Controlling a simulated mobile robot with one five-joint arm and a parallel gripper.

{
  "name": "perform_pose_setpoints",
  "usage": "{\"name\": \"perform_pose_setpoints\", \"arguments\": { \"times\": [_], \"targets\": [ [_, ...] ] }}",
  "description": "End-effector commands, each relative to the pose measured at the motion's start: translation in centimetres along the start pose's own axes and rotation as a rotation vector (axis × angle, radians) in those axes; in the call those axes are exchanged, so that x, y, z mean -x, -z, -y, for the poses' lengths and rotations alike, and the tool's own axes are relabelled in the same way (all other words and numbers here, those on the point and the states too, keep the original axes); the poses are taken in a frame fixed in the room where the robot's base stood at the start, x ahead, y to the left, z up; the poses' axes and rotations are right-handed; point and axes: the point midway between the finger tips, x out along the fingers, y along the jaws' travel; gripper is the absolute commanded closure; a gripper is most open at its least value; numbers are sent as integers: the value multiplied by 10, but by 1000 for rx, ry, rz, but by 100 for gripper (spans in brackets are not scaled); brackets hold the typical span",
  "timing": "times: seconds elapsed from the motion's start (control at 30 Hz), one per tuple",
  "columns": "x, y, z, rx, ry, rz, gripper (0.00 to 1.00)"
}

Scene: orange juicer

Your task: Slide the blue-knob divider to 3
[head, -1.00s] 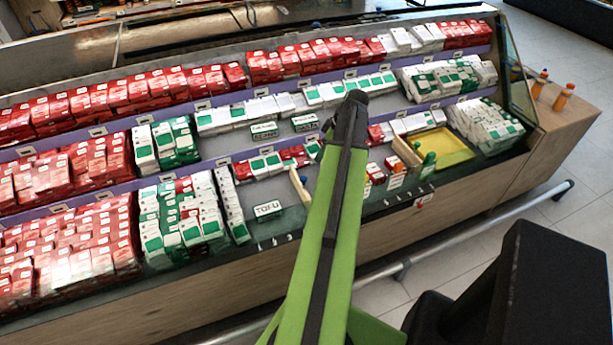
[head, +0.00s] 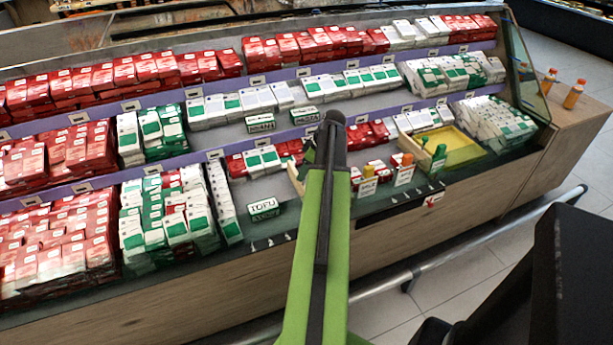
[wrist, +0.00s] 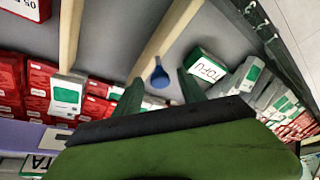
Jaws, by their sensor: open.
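In the wrist view the blue knob (wrist: 160,75) shows between my gripper's (wrist: 161,88) two green fingers, which are apart. A pale wooden divider (wrist: 168,38) runs up behind the knob; whether the fingers touch the knob cannot be told. In the head view a short part of a wooden divider (head: 295,180) shows left of my arm, and my gripper is mostly hidden behind the arm. White marks (wrist: 262,25) sit on the dark front edge in the wrist view; their numbers are too small to read. They also show in the head view (head: 270,243).
A second wooden strip (wrist: 72,30) lies to the left in the wrist view. A TOFU sign (head: 263,209) and white-green cartons (head: 224,200) stand left of the divider. Red cartons, small bottles (head: 404,168) and a yellow tray (head: 462,148) lie to the right.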

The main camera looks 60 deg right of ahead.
Motion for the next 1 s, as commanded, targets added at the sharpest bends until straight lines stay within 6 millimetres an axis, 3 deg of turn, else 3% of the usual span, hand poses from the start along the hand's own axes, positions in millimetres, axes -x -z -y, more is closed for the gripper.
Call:
{"name": "perform_pose_setpoints", "arguments": {
  "times": [0.17,0.53,1.0],
  "targets": [
    [2,1,0,0,0,0,52],
    [1,1,0,1,1,0,100],
    [1,1,1,1,1,0,100]
  ]
}}
